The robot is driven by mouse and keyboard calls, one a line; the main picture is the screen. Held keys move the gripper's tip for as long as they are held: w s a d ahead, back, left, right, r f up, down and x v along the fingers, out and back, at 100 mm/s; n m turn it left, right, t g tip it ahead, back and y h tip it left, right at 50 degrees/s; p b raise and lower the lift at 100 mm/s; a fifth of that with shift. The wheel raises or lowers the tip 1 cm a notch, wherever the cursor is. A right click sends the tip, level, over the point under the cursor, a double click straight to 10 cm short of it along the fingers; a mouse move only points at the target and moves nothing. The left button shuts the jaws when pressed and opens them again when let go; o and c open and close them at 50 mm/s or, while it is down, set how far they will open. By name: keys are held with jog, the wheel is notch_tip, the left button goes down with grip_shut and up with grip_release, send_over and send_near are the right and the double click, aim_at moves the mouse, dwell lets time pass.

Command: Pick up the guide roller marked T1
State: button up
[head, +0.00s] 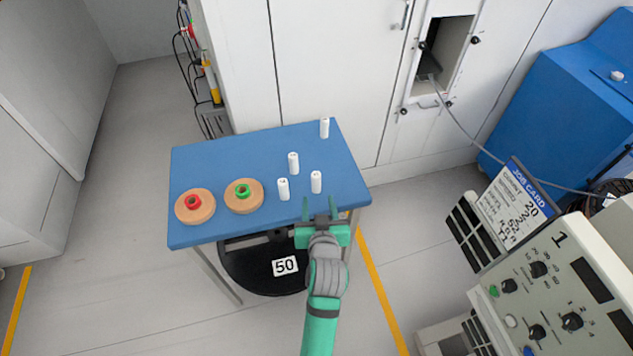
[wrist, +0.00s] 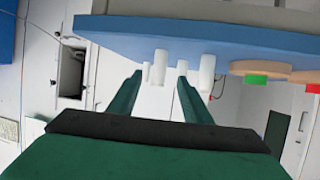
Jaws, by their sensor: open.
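Several white guide rollers stand upright on the blue table (head: 225,150). One roller (head: 316,182) is nearest my gripper (head: 319,205), just beyond its fingertips. Another roller (head: 283,189) is to its left, a third (head: 293,163) behind that, and one (head: 325,127) at the far edge. No T1 mark is legible on any roller. My gripper is open and empty at the table's front right. The wrist view is upside down; there the nearest roller (wrist: 158,68) appears between the green fingers (wrist: 160,80), apart from them.
Two tan discs, one with a red core (head: 194,207) and one with a green core (head: 243,196), lie on the table's left. A black bin marked 50 (head: 260,268) is under the table. A control console (head: 560,280) and job card (head: 515,205) are at right.

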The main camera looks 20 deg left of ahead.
aim_at(317, 186)
jog(key=x, duration=1)
jog(key=shift+w+a, duration=0.1)
jog(key=shift+w, duration=0.3)
jog(key=shift+c, duration=0.7)
grip_shut()
